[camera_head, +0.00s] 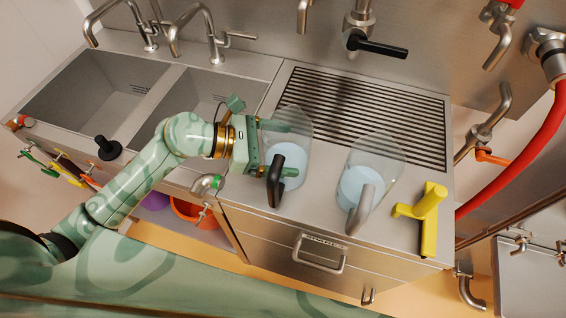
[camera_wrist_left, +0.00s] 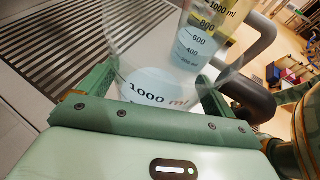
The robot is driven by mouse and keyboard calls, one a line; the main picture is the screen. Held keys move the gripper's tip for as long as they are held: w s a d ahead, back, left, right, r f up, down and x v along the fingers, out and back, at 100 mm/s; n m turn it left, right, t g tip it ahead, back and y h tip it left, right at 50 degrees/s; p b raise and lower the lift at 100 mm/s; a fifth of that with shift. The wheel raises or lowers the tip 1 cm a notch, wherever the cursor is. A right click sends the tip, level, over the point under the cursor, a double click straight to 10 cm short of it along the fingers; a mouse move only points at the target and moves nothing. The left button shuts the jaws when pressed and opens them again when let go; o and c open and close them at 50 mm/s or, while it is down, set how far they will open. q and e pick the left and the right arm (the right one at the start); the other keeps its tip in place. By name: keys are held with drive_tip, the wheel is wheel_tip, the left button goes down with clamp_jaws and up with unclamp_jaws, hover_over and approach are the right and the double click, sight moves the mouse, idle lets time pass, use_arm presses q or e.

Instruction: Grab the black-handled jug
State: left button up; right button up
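The black-handled jug (camera_head: 292,165) is clear, with pale blue contents. It stands upright on the steel counter, its black handle facing the front. My left gripper (camera_head: 278,150) is at its left side, with its fingers spread along the jug's far and handle sides. In the left wrist view the jug (camera_wrist_left: 150,86), marked "1000 ml", sits between the spread fingers (camera_wrist_left: 155,95) of this gripper, and its dark handle (camera_wrist_left: 246,98) is beyond the right finger. Whether the fingers touch the jug is unclear. My right gripper is not in view.
A similar grey-handled jug (camera_head: 360,180) stands close on the right, with a yellow tool (camera_head: 428,215) beyond it. A slatted drain (camera_head: 370,110) lies behind the jugs. A black-handled tap (camera_head: 370,43) hangs above, and sinks (camera_head: 95,85) are at left.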

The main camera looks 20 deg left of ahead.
use_arm(q)
drive_tip(key=c, duration=0.9)
drive_tip(key=shift+r, duration=0.15)
